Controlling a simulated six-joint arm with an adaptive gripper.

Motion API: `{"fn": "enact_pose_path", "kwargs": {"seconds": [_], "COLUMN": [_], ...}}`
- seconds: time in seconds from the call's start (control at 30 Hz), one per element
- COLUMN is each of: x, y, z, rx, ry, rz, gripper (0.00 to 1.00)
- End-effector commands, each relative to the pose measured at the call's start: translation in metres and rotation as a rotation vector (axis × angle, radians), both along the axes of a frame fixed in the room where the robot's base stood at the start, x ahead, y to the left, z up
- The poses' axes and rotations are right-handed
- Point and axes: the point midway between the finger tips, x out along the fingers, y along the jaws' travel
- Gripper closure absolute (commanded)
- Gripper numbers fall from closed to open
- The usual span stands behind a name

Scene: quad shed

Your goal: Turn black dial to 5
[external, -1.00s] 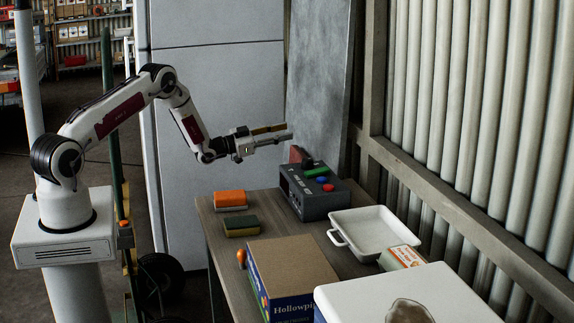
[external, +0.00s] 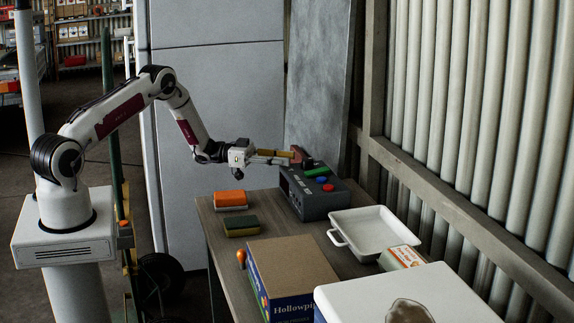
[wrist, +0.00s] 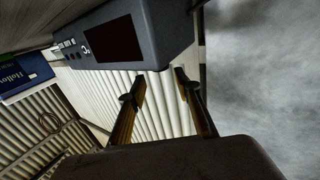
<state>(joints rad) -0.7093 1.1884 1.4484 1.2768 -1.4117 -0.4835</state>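The dark grey control box (external: 312,200) stands at the table's back end. It also shows in the wrist view (wrist: 165,30), with a dark screen on its face. A small round control with white marks (wrist: 86,50) shows beside the screen; I cannot tell whether it is the black dial, nor read any number. My gripper (external: 298,156) hovers above the box's far left end, fingers pointing right, in front of a reddish part there. In the wrist view its fingers (wrist: 155,82) are apart and hold nothing.
A white tray (external: 338,232) stands in front of the box. Orange (external: 229,197) and dark green-and-yellow (external: 242,222) sponge-like blocks lie at the left edge. A grey panel and corrugated wall stand behind.

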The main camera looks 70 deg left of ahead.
Motion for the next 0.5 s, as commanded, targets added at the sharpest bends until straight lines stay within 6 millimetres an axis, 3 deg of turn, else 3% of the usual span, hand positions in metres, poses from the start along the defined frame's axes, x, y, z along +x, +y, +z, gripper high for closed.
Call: {"fn": "enact_pose_path", "kwargs": {"seconds": [0.5], "x": [0.0097], "y": [-0.0056], "z": [-0.0003], "rx": [0.002], "ry": [-0.001], "rz": [0.001], "gripper": [0.67]}}
